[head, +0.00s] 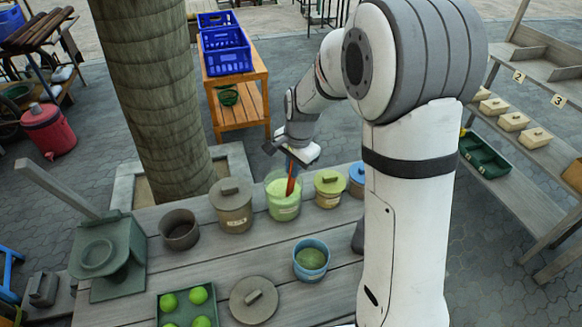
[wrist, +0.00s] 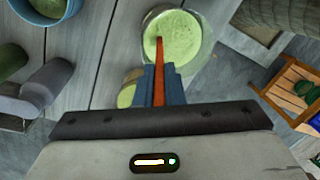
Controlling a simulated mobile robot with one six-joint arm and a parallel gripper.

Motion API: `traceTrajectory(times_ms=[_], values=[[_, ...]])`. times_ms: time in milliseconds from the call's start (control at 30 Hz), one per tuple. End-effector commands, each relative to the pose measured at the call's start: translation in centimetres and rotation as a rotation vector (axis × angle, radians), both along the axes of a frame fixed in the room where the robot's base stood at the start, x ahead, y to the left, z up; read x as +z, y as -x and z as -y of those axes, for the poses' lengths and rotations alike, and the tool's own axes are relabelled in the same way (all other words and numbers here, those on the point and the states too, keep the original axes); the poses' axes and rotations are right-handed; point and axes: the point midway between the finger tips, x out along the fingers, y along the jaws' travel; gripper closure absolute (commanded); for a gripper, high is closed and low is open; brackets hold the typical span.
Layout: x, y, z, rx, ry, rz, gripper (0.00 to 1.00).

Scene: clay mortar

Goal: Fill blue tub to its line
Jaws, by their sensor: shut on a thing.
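The blue tub (head: 310,260) stands on the near part of the grey plank table, with green stuff inside; I cannot make out its line. It also shows at the top left of the wrist view (wrist: 70,12). A clear jar of pale green stuff (head: 283,207) stands behind it, and appears at the top middle of the wrist view (wrist: 180,40). My gripper (head: 292,163) is above this jar, shut on an orange-red handle (wrist: 159,75). The handle (head: 291,184) slants down into the jar; its lower end is hidden.
A lidded brown crock (head: 232,208) and a small open pot (head: 180,230) stand left of the jar. A loose lid (head: 254,300) and a tray of limes (head: 162,302) lie in front.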

Motion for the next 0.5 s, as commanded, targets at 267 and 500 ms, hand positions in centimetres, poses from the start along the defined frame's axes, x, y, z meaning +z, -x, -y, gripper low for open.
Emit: traceTrajectory(times_ms=[267,500], values=[[3.0,-0.1,0.0,-0.001,-0.001,0.002,1.0],[5.9,-0.1,0.0,-0.001,0.0,0.003,1.0]])
